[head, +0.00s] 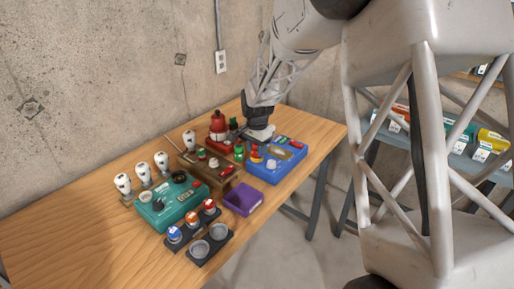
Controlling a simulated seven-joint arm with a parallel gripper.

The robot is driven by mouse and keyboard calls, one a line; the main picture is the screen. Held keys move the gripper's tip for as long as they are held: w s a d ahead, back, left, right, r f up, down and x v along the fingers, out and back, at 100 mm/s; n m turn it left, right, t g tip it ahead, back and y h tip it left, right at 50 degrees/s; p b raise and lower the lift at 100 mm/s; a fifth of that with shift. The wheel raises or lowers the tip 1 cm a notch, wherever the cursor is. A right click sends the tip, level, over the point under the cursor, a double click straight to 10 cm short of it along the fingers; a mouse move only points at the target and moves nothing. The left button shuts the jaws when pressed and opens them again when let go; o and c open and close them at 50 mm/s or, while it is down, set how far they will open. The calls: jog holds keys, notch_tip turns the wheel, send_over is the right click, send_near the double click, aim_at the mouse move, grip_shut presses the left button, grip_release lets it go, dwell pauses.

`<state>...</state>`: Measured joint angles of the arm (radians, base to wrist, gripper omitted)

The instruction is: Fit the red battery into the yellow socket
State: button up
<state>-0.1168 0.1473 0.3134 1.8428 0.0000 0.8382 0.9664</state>
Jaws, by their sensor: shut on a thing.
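My gripper (260,136) is low over the back left of the blue panel box (273,174), at the back right of the table. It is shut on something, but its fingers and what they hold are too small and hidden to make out. Small red pieces (282,140) show on the blue box just right of the gripper; I cannot tell whether one is the red battery. A small red and yellow part (256,154) stands at the box's left edge, in front of the gripper. I cannot clearly make out the yellow socket.
Left of the blue box are a red bottle-like thing (218,124), a brown box (211,170), a green panel box (165,208) and several white bulbs (162,161). A purple box (243,199) and a dark tray (193,249) lie in front. The table's left side is clear.

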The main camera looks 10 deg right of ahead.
jog(key=shift+f, duration=0.3)
jog(key=o, duration=0.7)
jog(key=shift+r, duration=5.5)
